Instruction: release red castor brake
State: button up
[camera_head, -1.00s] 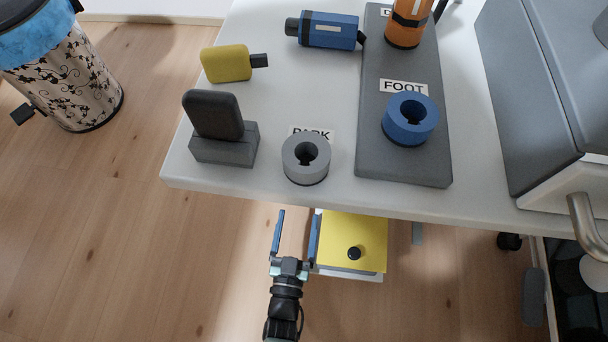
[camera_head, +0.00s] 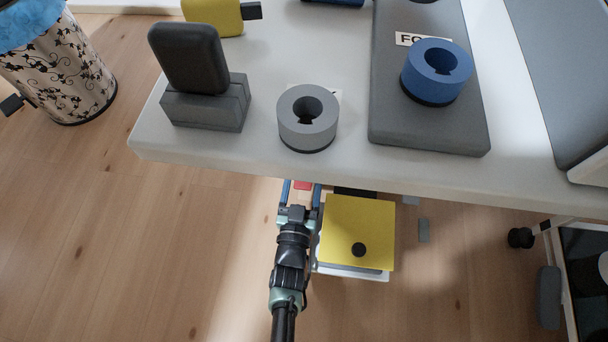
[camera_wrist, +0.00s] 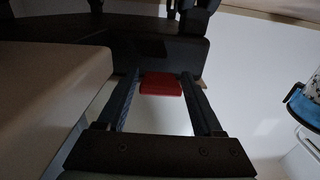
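The red castor brake (camera_wrist: 160,84) shows in the wrist view as a small red pedal in front of a dark base, beyond and between my fingers. A bit of it also shows in the head view (camera_head: 303,185), just under the table's front edge. My gripper (camera_head: 301,188) is open, with its two blue fingers reaching under the edge; in the wrist view (camera_wrist: 160,82) the fingers stand apart on either side of the red pedal. Whether either finger touches the pedal, I cannot tell. The castor wheel is hidden.
A yellow-topped box (camera_head: 357,230) with a black knob stands just right of my gripper. The white table (camera_head: 220,158) overhangs it, carrying a grey ring (camera_head: 308,128), a blue ring (camera_head: 435,88) and a dark grey block stand (camera_head: 205,108).

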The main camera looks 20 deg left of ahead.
grip_shut()
dwell(1.2)
